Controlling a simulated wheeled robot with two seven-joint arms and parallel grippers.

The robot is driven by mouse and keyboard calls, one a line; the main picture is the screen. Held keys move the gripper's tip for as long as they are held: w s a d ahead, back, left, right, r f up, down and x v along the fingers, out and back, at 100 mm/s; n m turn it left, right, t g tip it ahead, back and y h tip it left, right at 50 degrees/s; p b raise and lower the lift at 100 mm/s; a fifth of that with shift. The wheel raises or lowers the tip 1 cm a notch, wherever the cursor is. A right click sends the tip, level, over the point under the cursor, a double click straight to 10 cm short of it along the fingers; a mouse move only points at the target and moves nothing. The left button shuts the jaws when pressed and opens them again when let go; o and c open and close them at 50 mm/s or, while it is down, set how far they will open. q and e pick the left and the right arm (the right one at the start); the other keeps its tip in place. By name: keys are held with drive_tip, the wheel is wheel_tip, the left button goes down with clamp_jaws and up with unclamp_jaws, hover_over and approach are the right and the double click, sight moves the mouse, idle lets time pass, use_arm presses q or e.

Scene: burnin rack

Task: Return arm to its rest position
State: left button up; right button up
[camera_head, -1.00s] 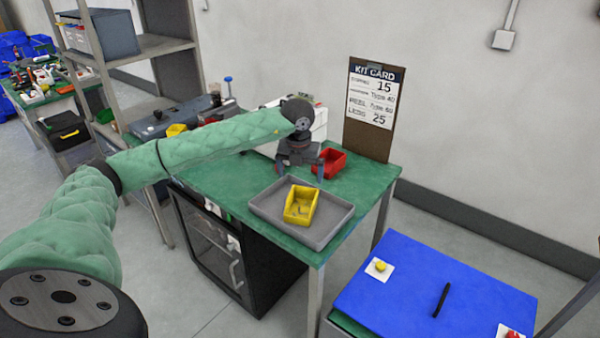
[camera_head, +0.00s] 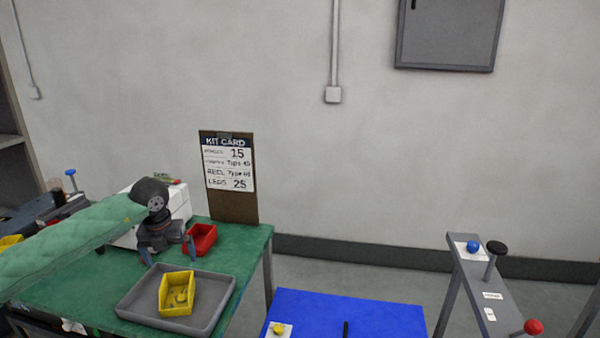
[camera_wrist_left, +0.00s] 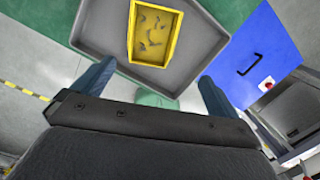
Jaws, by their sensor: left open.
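My left arm (camera_head: 75,243) wears a green padded sleeve and reaches in from the left over the green table (camera_head: 105,268). My left gripper (camera_head: 168,253) is open and empty above the table, behind the grey tray. In the left wrist view its two blue-grey fingers (camera_wrist_left: 150,92) are spread apart with nothing between them. A yellow bin (camera_head: 177,293) sits in the grey tray (camera_head: 135,306). The bin (camera_wrist_left: 152,32) holds several small pieces in the left wrist view. My right gripper is not in view.
A red bin (camera_head: 202,238) stands close to the left gripper. A kit card (camera_head: 228,165) on a brown board stands at the table's back. A blue surface (camera_head: 365,312) lies to the right, then a grey stand (camera_head: 470,270) with red and black knobs. A wall closes off the back.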

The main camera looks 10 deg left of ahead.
use_arm(q)
drive_tip(key=s+d+f+m+h, duration=0.15)
drive_tip(key=d+h, duration=0.35)
drive_tip(key=d, duration=0.6)
drive_tip(key=s+d+f+m+h, duration=0.15)
drive_tip(key=d+h, duration=0.25)
drive_tip(key=d, duration=0.8)
drive_tip(key=s+d+r+n+t+h, duration=0.4)
drive_tip(key=d+r+n+t+h, duration=0.35)
drive_tip(key=d+h, duration=0.3)
drive_tip(key=s+a+f+n+t+y, duration=0.4)
drive_tip(key=a+f+n+t+y, duration=0.65)
drive_tip(key=n+y, duration=1.1)
drive_tip(key=s+a+f+n+g+h, duration=0.2)
drive_tip(key=s+f+n+g, duration=0.3)
drive_tip(key=s+f+g, duration=1.45)
drive_tip(key=s+d+f, duration=0.1)
drive_tip(key=s+f, duration=0.2)
drive_tip(key=f, duration=0.8)
drive_tip(key=s+d+f+t, duration=0.1)
drive_tip(key=s+d+f, duration=0.1)
drive_tip(key=f, duration=0.9)
drive_tip(key=s+d+f, duration=0.2)
drive_tip(key=s+f, duration=0.2)
drive_tip(key=f, duration=0.7)
drive_tip(key=shift+f+h, duration=0.2)
drive_tip(key=shift+h, duration=0.2)
